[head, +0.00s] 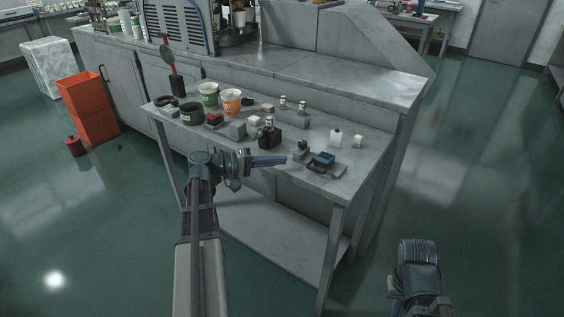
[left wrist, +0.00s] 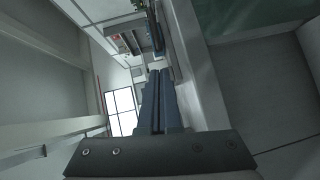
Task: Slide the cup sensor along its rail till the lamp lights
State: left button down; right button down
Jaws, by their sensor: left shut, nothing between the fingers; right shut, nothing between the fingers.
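A small blue-and-black device (head: 322,160) sits at the table's front right corner with dark parts at its base. It may be the cup sensor on its rail, but it is too small to be sure, and I cannot make out a lit lamp. My left gripper (head: 286,159) is shut and empty, pointing right in front of the table's front edge, left of that device. In the left wrist view its blue fingers (left wrist: 162,100) lie together with nothing between them. Part of my right arm shows at the lower right of the head view; its fingers are not visible.
The grey table (head: 240,152) holds a green cup (head: 208,94), an orange cup (head: 230,102), a black block (head: 270,137), a white bottle (head: 336,138) and several small blocks. A counter stands behind. Red bins (head: 88,105) stand left. Floor right of the table is clear.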

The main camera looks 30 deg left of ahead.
pick_arm(q)
jog(key=v, duration=0.8)
jog(key=shift+p, duration=0.4)
